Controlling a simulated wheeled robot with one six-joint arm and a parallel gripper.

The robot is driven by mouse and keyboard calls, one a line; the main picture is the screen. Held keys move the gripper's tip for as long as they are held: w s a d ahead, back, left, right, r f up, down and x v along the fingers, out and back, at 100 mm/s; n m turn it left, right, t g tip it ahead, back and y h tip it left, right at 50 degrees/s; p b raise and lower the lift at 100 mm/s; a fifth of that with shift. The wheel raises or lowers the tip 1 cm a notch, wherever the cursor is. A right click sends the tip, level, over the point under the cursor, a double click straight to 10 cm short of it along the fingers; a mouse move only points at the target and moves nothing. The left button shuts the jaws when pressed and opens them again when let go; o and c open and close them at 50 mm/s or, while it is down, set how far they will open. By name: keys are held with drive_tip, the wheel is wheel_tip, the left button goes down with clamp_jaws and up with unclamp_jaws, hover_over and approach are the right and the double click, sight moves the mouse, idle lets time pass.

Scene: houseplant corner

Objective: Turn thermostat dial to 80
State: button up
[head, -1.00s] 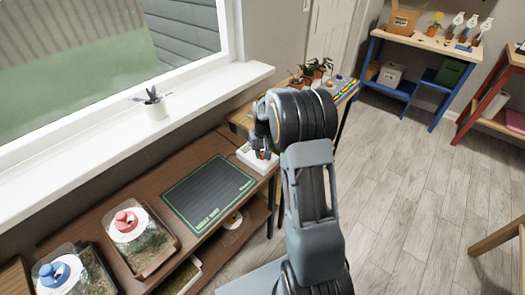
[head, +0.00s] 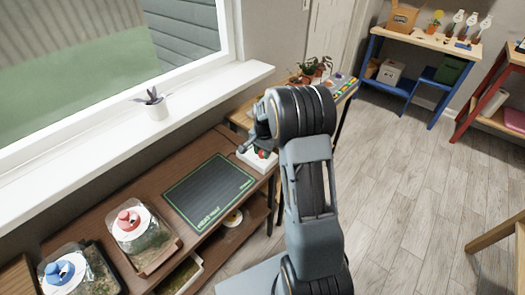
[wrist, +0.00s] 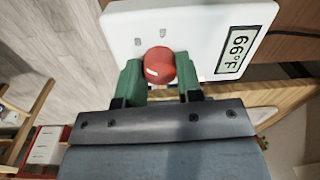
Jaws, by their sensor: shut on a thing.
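The thermostat is a white box (head: 258,165) at the right end of the brown bench, and it fills the top of the wrist view (wrist: 190,22). Its red round dial (wrist: 160,64) has a pale mark on its side. My gripper (wrist: 158,76) is shut on the dial, one green finger on each side. The display (wrist: 230,52) lies sideways in the wrist view and appears to read 66°F. In the head view, my wrist partly hides the box, and only a bit of the red dial (head: 263,153) shows.
A dark mat (head: 208,193) lies left of the thermostat on the bench. Potted plants (head: 314,68) stand on the table behind my arm. The floor to the right is largely clear.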

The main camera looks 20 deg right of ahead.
drive_tip(key=shift+m, duration=0.8)
drive_tip(key=o, duration=0.9)
drive_tip(key=shift+o, duration=0.2)
drive_tip(key=shift+r, duration=0.15)
wheel_tip(320, 180, up, 14)
drive_tip(key=p, duration=0.1)
drive_tip(key=shift+s+f, duration=0.2)
drive_tip(key=shift+s, duration=0.1)
drive_tip(key=shift+d, duration=0.1)
